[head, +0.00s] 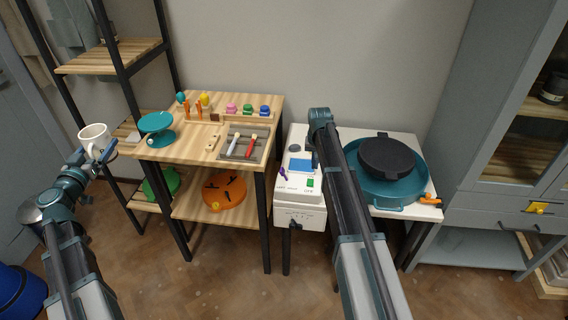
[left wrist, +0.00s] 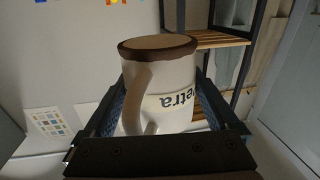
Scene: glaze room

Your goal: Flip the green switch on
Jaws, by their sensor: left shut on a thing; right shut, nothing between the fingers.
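The green switch (head: 310,183) is a small rocker on the sloped front of a white control box (head: 300,213), just left of my right arm. I cannot tell which way it is set. My left gripper (head: 93,154) is shut on a white mug (head: 93,137), far left of the box. In the left wrist view the mug (left wrist: 170,85) has a brown rim, a handle towards the camera and dark lettering, with a finger on each side. My right arm reaches up past the box's right side; its gripper is hidden behind the arm.
The box also has a purple lever (head: 283,173), a blue panel (head: 301,166) and a dark knob (head: 295,224). A teal basin (head: 400,187) with a black disc (head: 388,157) stands right of my right arm. A wooden workbench (head: 190,152) with tools stands to the left.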

